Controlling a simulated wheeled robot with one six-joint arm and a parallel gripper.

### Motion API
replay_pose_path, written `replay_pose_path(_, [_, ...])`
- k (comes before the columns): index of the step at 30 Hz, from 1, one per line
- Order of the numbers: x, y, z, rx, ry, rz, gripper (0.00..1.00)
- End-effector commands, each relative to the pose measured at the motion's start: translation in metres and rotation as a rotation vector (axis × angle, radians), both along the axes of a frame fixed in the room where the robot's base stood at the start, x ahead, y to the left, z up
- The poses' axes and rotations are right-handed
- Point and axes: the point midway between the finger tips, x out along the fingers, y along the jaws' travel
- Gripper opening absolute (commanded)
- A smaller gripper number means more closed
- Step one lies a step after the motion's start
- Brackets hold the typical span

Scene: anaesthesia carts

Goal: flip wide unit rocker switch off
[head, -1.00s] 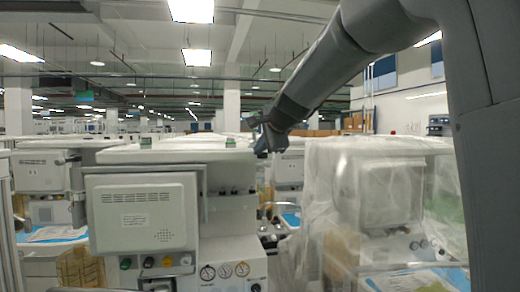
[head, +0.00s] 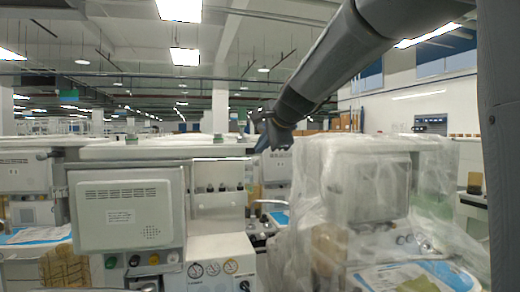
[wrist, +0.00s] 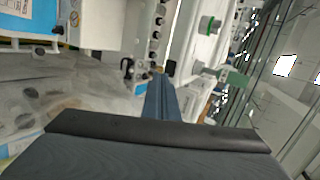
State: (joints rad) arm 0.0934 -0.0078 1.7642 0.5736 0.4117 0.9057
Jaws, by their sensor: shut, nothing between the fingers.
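Two units stand nearest me in the head view. One is a white unit with a beige monitor (head: 125,209), knobs and round gauges (head: 213,268). The other, to its right, is under clear plastic wrap (head: 350,190). I cannot tell which is the wide unit, and I cannot make out a rocker switch. My gripper (head: 272,138) is up at the height of the units' tops, between these two in the picture. In the wrist view my gripper's fingers (wrist: 162,97) are together and empty, touching nothing that I can see.
More carts stand at the far left (head: 25,172) and behind. In the wrist view, which is turned sideways, a row of dark knobs (wrist: 155,40), a green-topped item (wrist: 209,25) and plastic wrap (wrist: 60,95) lie beyond the fingers. Open air surrounds the arm above the units.

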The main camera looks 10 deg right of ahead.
Motion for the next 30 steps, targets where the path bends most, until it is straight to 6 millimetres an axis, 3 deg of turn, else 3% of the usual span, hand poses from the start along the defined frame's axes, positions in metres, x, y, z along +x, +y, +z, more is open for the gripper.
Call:
replay_pose_path(9, [-0.057, -0.017, 0.036, 0.0, -0.008, -0.013, 0.0])
replay_pose_path(15, [-0.079, -0.021, 0.049, 0.0, -0.006, -0.013, 0.0])
replay_pose_path(30, [-0.086, -0.018, 0.053, 0.0, -0.004, -0.008, 0.0])
